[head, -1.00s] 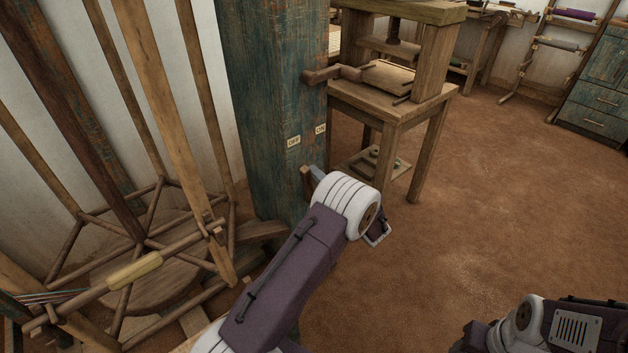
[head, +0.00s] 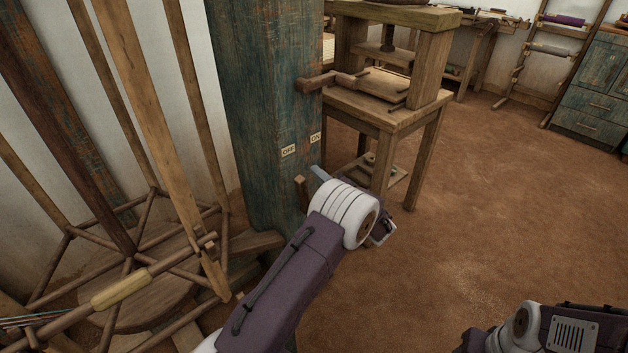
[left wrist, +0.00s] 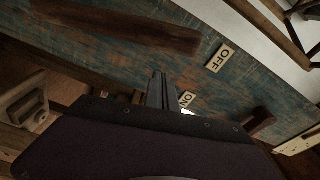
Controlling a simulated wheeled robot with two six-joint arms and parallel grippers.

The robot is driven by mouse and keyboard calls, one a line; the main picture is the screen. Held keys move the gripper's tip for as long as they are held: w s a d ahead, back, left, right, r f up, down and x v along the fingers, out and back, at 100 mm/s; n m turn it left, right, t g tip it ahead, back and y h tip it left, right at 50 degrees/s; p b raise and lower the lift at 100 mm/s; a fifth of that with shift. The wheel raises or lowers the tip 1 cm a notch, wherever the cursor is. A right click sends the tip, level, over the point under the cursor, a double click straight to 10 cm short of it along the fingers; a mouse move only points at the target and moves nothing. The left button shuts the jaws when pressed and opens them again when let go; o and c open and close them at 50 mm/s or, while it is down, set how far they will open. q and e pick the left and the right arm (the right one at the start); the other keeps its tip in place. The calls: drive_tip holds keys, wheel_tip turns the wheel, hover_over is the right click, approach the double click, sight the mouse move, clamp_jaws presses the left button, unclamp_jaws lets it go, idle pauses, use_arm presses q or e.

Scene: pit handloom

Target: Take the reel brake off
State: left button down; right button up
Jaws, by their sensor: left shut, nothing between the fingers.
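A worn blue-green wooden post (head: 258,110) carries an OFF plate (head: 288,151) and an ON plate (head: 315,138). A brown wooden lever (head: 322,82) juts from the post above the plates. A short wooden peg (head: 301,192) sticks out below them. The left wrist view shows the long dark bar (left wrist: 130,32) and the peg (left wrist: 262,121) on either side of the plates. I cannot tell for sure which is the brake. My left gripper (head: 319,172) is shut and empty, just below the ON plate and right of the peg; contact is unclear. My right gripper is out of view.
A wooden reel frame with slanting poles (head: 158,110) and a round base (head: 140,280) stands at left. A bar with a yellow grip (head: 120,288) crosses it. A wooden table (head: 400,112) stands behind the post. The brown floor at right is clear.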

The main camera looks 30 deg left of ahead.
use_arm(q)
drive_tip(key=p+v, duration=0.2)
drive_tip(key=v, duration=0.8)
drive_tip(key=shift+w+d+f, duration=0.1)
